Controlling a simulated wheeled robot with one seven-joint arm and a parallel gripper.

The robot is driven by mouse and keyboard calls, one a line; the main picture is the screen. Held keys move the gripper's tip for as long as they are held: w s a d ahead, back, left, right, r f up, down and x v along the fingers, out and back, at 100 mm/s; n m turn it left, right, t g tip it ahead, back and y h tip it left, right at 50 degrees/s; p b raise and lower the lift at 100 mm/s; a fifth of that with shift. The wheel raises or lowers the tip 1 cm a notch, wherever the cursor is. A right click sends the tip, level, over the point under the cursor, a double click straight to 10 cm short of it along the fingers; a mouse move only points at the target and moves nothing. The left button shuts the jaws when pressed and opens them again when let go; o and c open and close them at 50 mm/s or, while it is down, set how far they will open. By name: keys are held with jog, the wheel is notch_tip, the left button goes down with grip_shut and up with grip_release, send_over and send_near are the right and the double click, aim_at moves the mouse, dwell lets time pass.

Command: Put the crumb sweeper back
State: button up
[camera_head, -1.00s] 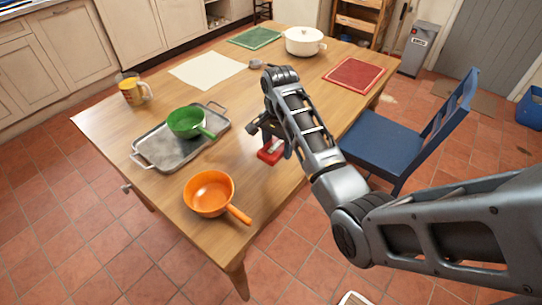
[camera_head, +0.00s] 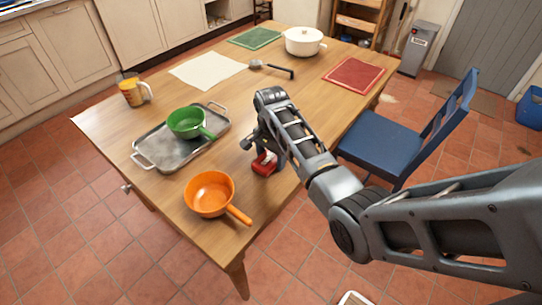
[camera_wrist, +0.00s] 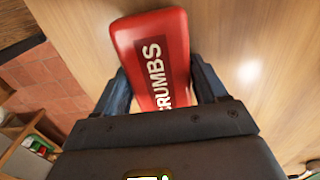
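The crumb sweeper (camera_wrist: 156,58) is a red block with rounded corners and a dark label reading CRUMBS. In the wrist view it sits between the two blue fingers of my gripper (camera_wrist: 162,88), which is shut on it. In the head view the red crumb sweeper (camera_head: 264,163) shows under my gripper (camera_head: 268,150), near the right-hand edge of the wooden table (camera_head: 150,105). The arm hides part of it. I cannot tell whether it touches the tabletop.
An orange pan (camera_head: 209,194) stands close to the left. A green pan (camera_head: 187,122) rests on a metal tray (camera_head: 160,158). A ladle (camera_head: 272,68), white pot (camera_head: 304,41), red mat (camera_head: 354,75) and mug (camera_head: 132,92) lie farther off. A blue chair (camera_head: 380,143) stands at right.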

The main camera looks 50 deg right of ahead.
aim_at(271, 156)
jog(key=o, duration=0.4)
jog(key=shift+r, duration=0.15)
notch_tip(271, 156, up, 12)
jog(key=shift+b, duration=0.4)
